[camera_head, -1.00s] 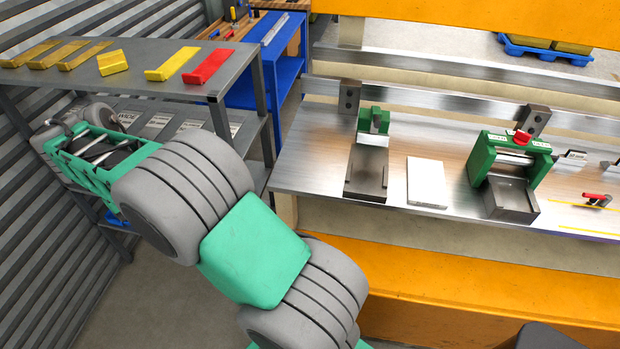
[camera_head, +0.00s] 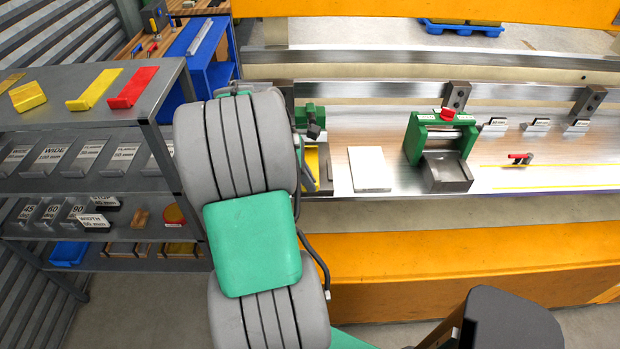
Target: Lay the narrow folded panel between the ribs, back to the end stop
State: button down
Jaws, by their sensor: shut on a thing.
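A narrow strip of a yellow piece (camera_head: 311,163), likely the folded panel, shows just right of my arm. It lies over or on the dark block (camera_head: 325,172) below the green clamp (camera_head: 308,116). I cannot tell whether it touches the block. The ribs, the end stop and most of the piece are hidden behind my grey and green arm. My gripper is hidden there too, so its hold on the piece does not show.
A white plate (camera_head: 369,168) lies right of the block. A green press frame (camera_head: 441,135) with a red knob stands further right. A grey shelf (camera_head: 165,85) with yellow and red pieces is at left. The bench between plate and press is clear.

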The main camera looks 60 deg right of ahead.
aim_at(310, 165)
jog(key=shift+s+d, duration=0.15)
jog(key=shift+s, duration=0.15)
jog(key=shift+r+p, duration=0.2)
jog(key=shift+p, duration=0.4)
jog(key=d+f, duration=0.1)
jog(key=w+d+f+p, duration=0.1)
jog(key=w+d, duration=0.1)
jog(key=d, duration=0.1)
jog(key=shift+f+p, duration=0.35)
jog(key=shift+f, duration=0.5)
jog(key=shift+a+r+p, duration=0.1)
jog(key=shift+p, duration=0.75)
jog(key=shift+s+a+p, duration=0.15)
jog(key=shift+p, duration=0.2)
